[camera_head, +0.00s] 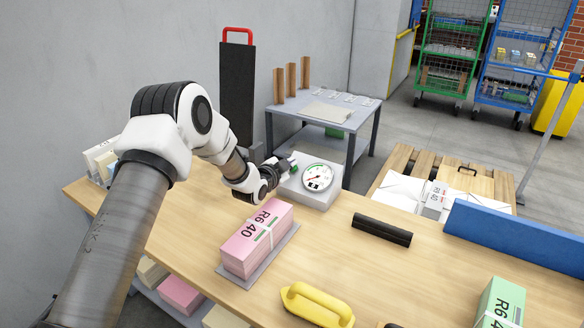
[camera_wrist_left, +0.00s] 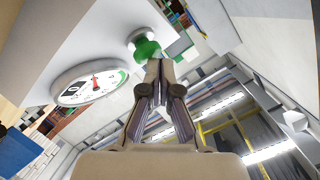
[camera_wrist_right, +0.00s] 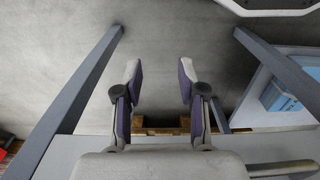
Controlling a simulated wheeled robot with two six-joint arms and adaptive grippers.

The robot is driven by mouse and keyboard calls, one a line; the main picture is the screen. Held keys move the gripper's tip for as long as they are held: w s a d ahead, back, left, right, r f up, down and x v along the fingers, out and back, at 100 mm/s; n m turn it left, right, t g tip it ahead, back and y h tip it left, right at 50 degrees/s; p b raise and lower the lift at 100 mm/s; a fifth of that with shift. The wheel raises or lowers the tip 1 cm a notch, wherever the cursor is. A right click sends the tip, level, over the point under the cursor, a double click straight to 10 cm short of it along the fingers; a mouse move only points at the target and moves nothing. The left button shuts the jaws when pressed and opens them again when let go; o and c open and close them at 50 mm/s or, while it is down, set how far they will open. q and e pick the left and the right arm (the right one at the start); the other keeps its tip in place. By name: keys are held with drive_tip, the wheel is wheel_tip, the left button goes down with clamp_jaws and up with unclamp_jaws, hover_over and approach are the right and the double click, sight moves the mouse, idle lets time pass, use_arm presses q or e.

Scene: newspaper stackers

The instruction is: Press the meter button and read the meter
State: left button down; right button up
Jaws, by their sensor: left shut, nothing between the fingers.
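The meter (camera_head: 318,178) is a grey-white box on the wooden workbench with a round white dial, a coloured scale and a small black window. It shows large in the left wrist view (camera_wrist_left: 88,88), with a red needle; the reading is too small to tell. The green button (camera_wrist_left: 146,48) sits on a pale round base beside the dial. My left gripper (camera_wrist_left: 160,64) is shut and empty, its tips close to the button; I cannot tell whether they touch. In the head view the left gripper (camera_head: 286,165) partly covers that corner. My right gripper (camera_wrist_right: 160,75) is open and empty.
A pink bundle (camera_head: 257,240) lies on a grey plate in front of the meter. A black bar (camera_head: 382,229), a yellow handled tool (camera_head: 316,305), a green bundle (camera_head: 501,304) and a blue rail (camera_head: 516,234) are also on the workbench (camera_head: 400,285). A grey table (camera_head: 365,116) stands behind.

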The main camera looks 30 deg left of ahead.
use_arm(q)
drive_tip(key=shift+w+f, duration=0.1)
drive_tip(key=shift+f, duration=0.2)
drive_tip(key=shift+r, duration=0.1)
idle(0.4)
drive_tip(key=shift+s+r+p, duration=0.45)
drive_tip(key=shift+r+p, duration=0.15)
drive_tip(key=shift+r, duration=0.1)
drive_tip(key=r+p, duration=0.1)
drive_tip(key=s+r+p, duration=0.1)
drive_tip(key=r+p, duration=0.1)
drive_tip(key=s+r+p, duration=0.1)
drive_tip(key=shift+s+a+r, duration=0.15)
drive_tip(key=shift+s+r, duration=0.05)
drive_tip(key=shift+s, duration=0.05)
idle(0.4)
